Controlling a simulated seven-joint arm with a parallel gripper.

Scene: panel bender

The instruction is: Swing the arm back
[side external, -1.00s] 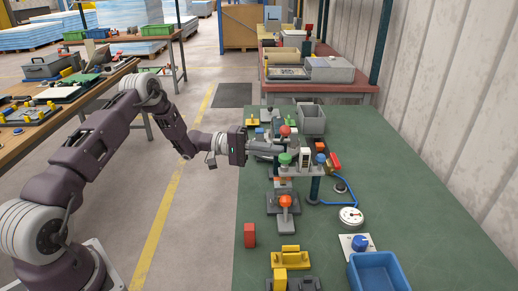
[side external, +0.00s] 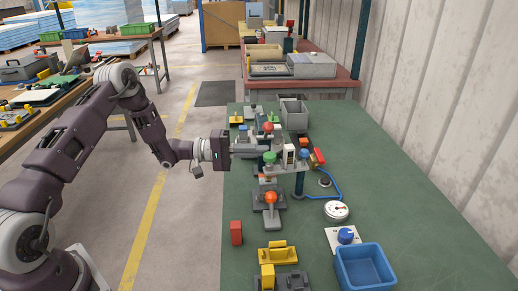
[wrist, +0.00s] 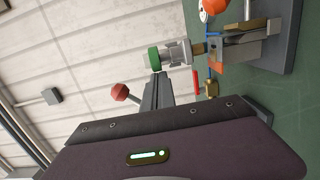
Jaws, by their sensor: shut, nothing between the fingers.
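A bending fixture stands on the green bench (side external: 390,215). Its grey top plate (side external: 285,167) carries a green knob (side external: 269,157). An orange ball knob (side external: 271,197) is in front of it and a red-orange ball knob (side external: 268,127) is behind. My gripper (side external: 247,149) reaches in from the left, level, close beside the green knob. In the wrist view, the shut fingers (wrist: 157,92) point towards the green knob (wrist: 153,58), with a red ball (wrist: 118,92) on a rod beside them. I cannot tell whether the fingers touch the fixture.
A grey bin (side external: 293,114) stands behind the fixture. A dial gauge (side external: 336,211), a blue knob on a white plate (side external: 346,236) and a blue tray (side external: 365,268) lie to the right. A red block (side external: 236,232) and yellow parts (side external: 277,254) are in front. The bench's right side is clear.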

